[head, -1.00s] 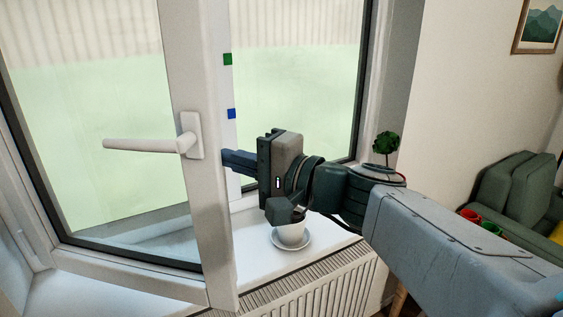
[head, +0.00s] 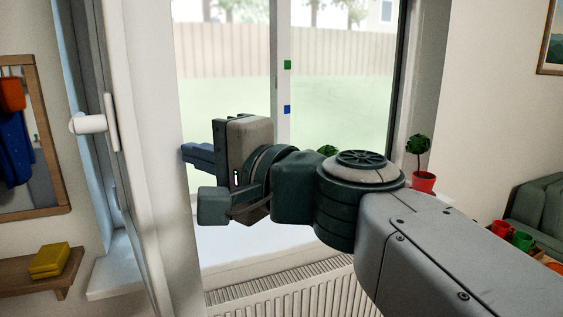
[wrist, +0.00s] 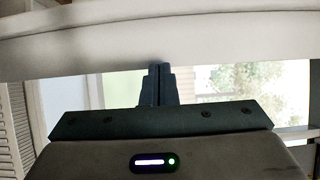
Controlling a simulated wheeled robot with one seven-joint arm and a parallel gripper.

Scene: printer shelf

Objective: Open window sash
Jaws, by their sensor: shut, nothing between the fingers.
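The window sash (head: 150,150) is white-framed and stands swung inward at the left in the head view, seen nearly edge-on. Its white handle (head: 88,124) sticks out to the left, in a roughly level position. My gripper (head: 190,155) is shut and empty, with its fingertips close to the sash's edge, on the opening side. In the wrist view the shut fingers (wrist: 158,75) point at the white sash frame (wrist: 160,45). I cannot tell whether they touch it. The window opening behind my gripper is uncovered.
A white sill (head: 245,237) and a radiator (head: 290,292) lie below the opening. A potted plant (head: 422,180) stands at the sill's right end. A wooden shelf with a yellow object (head: 50,261) is at the left. Red and green cups (head: 512,236) are at the right.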

